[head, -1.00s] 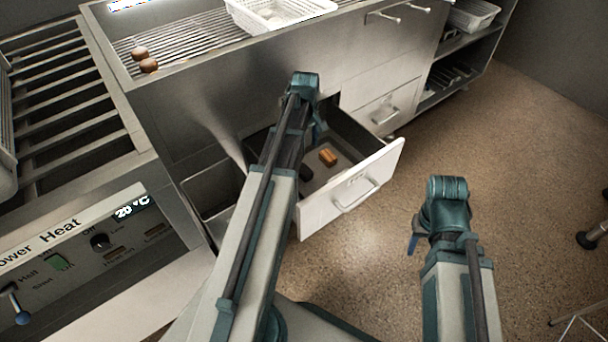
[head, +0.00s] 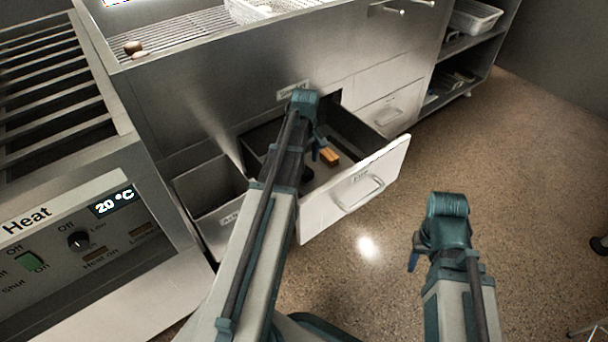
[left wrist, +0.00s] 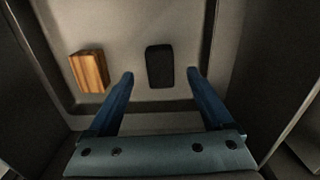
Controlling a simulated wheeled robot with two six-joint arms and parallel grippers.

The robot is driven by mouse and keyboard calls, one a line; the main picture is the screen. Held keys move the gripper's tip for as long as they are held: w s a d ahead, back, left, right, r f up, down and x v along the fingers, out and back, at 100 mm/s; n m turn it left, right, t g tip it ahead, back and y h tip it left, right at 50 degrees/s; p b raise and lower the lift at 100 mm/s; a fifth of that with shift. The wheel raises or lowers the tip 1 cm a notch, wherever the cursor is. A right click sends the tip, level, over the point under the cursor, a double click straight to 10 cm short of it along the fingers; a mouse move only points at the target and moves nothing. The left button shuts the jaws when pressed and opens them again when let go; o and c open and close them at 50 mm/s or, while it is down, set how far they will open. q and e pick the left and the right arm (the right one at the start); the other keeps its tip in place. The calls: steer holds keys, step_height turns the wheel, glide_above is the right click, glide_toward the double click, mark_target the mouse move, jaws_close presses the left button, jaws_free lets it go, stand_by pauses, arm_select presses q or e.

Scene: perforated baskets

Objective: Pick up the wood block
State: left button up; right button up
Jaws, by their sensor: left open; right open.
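The wood block (head: 330,157) lies on the floor of an open drawer (head: 361,184) in the head view. In the left wrist view the wood block (left wrist: 89,71) shows striped brown grain, at the left of the drawer floor. A black rounded object (left wrist: 159,66) lies to its right. My left gripper (left wrist: 160,75) is open and empty above the drawer, with the black object between its fingertips in the picture and the block outside the left finger. In the head view my left gripper (head: 318,152) is partly hidden by its arm. My right gripper (head: 414,253) is over the bare floor, away from the drawer.
A second open compartment (head: 215,205) is left of the drawer. The steel counter (head: 230,75) above carries a white basket (head: 262,10) and a brown round item (head: 133,47). A control panel (head: 75,240) stands at the left. The floor at right is largely clear.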

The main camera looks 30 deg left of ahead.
arm_select(q)
steer(key=f+b, duration=0.4)
steer(key=shift+a+f, duration=0.2)
steer(key=shift+f, duration=0.2)
steer(key=shift+r, duration=0.15)
steer(key=shift+c, duration=0.2)
jaws_close()
